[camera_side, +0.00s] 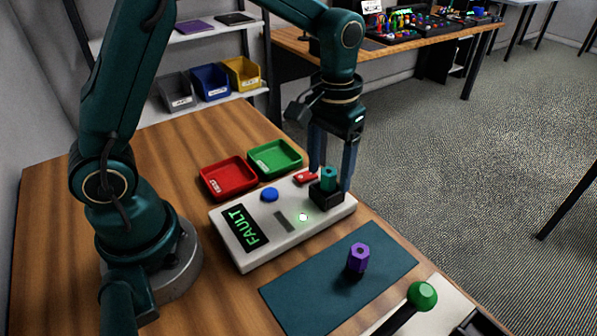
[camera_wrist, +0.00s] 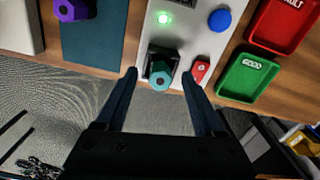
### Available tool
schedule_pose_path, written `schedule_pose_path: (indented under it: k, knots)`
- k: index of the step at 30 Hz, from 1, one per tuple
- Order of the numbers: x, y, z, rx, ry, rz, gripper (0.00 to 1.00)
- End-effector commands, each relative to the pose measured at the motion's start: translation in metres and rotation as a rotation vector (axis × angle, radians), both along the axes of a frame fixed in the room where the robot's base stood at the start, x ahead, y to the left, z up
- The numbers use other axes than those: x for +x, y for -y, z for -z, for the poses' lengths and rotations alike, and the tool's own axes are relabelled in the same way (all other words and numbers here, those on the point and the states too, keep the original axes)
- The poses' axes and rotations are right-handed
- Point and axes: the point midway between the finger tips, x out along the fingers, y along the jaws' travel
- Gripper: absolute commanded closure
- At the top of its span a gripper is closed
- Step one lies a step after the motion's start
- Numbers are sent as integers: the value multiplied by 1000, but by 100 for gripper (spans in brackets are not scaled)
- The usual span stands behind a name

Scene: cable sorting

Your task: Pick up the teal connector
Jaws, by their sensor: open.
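The teal connector (camera_side: 329,178) stands upright in a black socket (camera_side: 326,196) at the right end of the white test box (camera_side: 245,258). In the wrist view the teal connector (camera_wrist: 160,80) lies between and just beyond the fingertips. My gripper (camera_side: 331,180) is open, with one finger on either side of the connector in the side view. In the wrist view my gripper (camera_wrist: 160,78) has a clear gap between each finger and the connector. I cannot tell whether the fingertips touch anything.
A red lever (camera_side: 305,177) sits close beside the socket. The box has a blue button (camera_side: 269,194), a lit green lamp (camera_side: 303,217) and a FAULT display (camera_side: 244,226). Red (camera_side: 228,192) and green (camera_side: 274,171) trays stand behind. A purple connector (camera_side: 358,257) stands on the dark mat (camera_side: 310,300).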

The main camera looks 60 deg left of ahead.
Motion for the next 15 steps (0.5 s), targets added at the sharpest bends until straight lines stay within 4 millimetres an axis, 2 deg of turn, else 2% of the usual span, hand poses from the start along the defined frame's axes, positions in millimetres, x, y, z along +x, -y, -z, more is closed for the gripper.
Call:
schedule_pose_path:
  k: [3, 11, 13, 15]
  knots:
    - [-1, 0, 9, 0, -2, 0, 30]
    - [0, 0, 10, 0, 0, 0, 30]
    - [0, 0, 10, 0, 0, 0, 49]
    - [0, 0, 10, 0, 0, 0, 76]
